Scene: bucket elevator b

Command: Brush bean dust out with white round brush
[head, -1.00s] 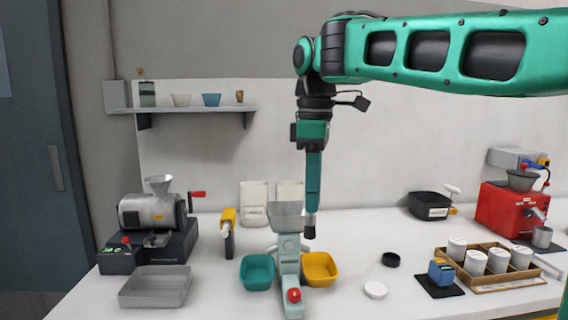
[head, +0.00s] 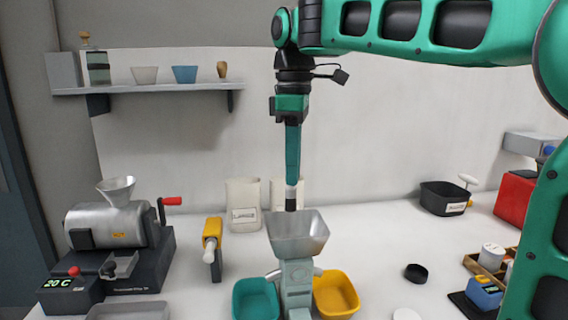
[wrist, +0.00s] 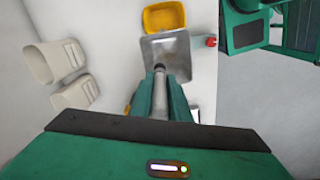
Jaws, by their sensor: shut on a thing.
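My gripper (head: 292,178) points straight down and is shut on a slim round brush (head: 291,200) with a pale band and a dark tip. In the wrist view the brush shows as a grey cylinder (wrist: 159,95) between my green fingers. The bucket elevator has an open grey hopper (head: 299,240) on a pale green body (head: 297,285). The brush tip appears just above or behind the hopper's back rim; I cannot tell which. In the wrist view the tip overlaps the hopper (wrist: 178,50). No dust can be made out.
A teal bin (head: 256,300) and a yellow bin (head: 336,294) flank the elevator. A roaster (head: 110,228) and a yellow-and-grey tool (head: 212,245) stand left. Pale bags (head: 243,204) stand behind. A black bin (head: 445,198) and a black lid (head: 416,273) lie right.

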